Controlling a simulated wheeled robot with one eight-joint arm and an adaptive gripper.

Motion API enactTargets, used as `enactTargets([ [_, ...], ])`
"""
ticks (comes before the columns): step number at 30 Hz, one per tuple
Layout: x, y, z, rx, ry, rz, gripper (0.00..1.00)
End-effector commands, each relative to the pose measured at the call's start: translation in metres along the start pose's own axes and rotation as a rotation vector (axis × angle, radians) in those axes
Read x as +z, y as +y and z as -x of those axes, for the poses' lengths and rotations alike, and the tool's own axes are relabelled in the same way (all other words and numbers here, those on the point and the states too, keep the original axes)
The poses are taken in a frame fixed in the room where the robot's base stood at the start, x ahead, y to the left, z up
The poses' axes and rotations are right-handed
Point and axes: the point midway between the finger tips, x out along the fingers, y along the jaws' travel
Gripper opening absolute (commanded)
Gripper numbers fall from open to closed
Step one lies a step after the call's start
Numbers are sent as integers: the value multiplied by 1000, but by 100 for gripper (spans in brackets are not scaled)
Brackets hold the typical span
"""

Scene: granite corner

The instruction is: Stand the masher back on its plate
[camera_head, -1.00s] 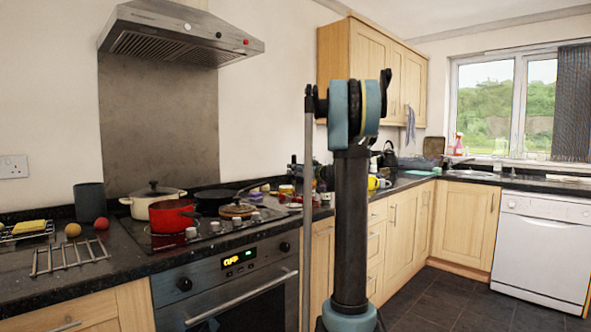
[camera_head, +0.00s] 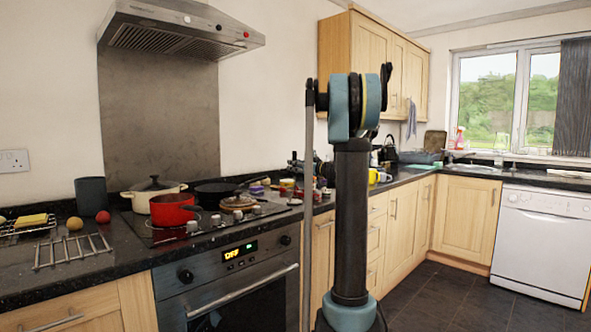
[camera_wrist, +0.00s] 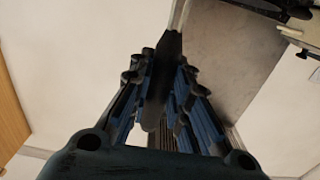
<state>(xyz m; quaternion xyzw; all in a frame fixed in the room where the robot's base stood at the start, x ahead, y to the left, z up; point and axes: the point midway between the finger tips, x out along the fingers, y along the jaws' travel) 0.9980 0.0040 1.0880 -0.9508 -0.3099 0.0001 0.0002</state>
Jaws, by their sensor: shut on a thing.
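In the wrist view my gripper (camera_wrist: 163,72) is shut on a long, dark, flat-looking thing, which I take to be the masher (camera_wrist: 155,95). It runs lengthwise between the two fingers and out past their tips. Its far end and its head cannot be made out. In the head view my upright arm stands in front of the worktop and hides part of it; the gripper and the masher are not clearly seen there. I cannot pick out the masher's plate among the small things on the worktop.
On the hob stand a red pot (camera_head: 173,210), a cream lidded pot (camera_head: 152,193), a dark pan (camera_head: 215,192) and a round wooden board (camera_head: 238,203). Several small things crowd the worktop right of the hob. A wire rack (camera_head: 72,250) lies at left. The cooker hood (camera_head: 185,25) hangs above.

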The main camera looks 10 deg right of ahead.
Motion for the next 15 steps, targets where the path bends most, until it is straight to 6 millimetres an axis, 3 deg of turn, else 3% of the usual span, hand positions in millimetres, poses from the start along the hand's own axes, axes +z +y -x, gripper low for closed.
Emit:
enactTargets([
  [5,2,1,0,1,0,0,0],
  [6,3,1,0,1,0,0,20],
  [9,2,1,1,1,0,0,41],
  [15,2,1,1,2,0,0,41],
])
